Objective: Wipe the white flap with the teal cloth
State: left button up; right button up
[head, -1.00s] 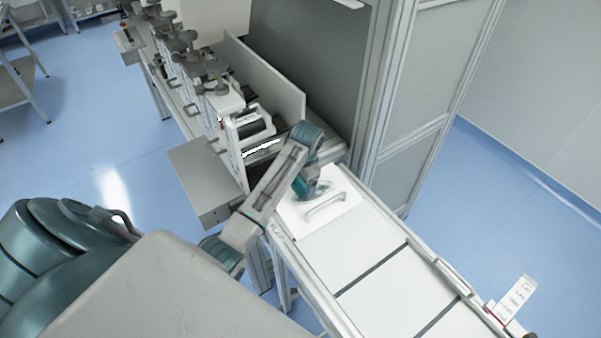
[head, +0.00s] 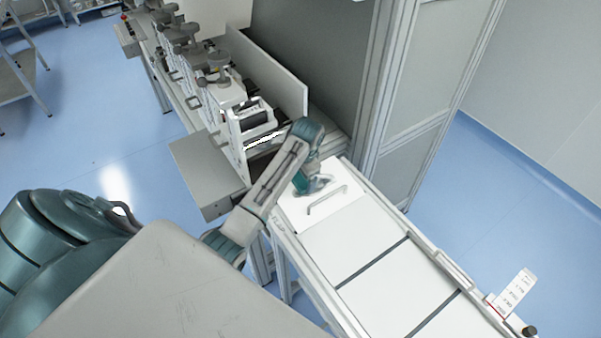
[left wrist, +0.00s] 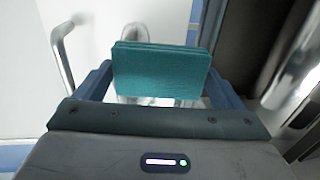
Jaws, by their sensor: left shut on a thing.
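The white flap (head: 338,210) is the square white panel with a metal handle (head: 327,199) at the far end of the white conveyor bed. It also shows pale in the left wrist view (left wrist: 30,90), with the handle at its left. My left gripper (head: 314,188) is over the flap, beside the handle. In the left wrist view the gripper (left wrist: 158,85) is shut on the folded teal cloth (left wrist: 160,70), which spans its fingers. I cannot tell whether the cloth touches the flap. My right gripper is not in view.
A row of web rollers and grey clamps (head: 215,88) stands left of the flap. A tall framed cabinet (head: 385,110) rises behind it. A grey box (head: 208,172) sticks out at the left. White conveyor panels (head: 350,243) run clear toward the lower right.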

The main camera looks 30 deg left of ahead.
aim_at(306, 185)
pick_arm(q)
jog(key=shift+a+f, duration=0.15)
jog(key=shift+f, duration=0.8)
jog(key=shift+s+d, duration=0.2)
jog(key=shift+d, duration=0.3)
jog(key=shift+s+d, duration=0.15)
jog(key=shift+d, duration=0.35)
jog(key=shift+s+d+f, duration=0.2)
jog(key=shift+s+d, duration=0.1)
jog(key=shift+d, duration=0.35)
jog(key=shift+f, duration=0.15)
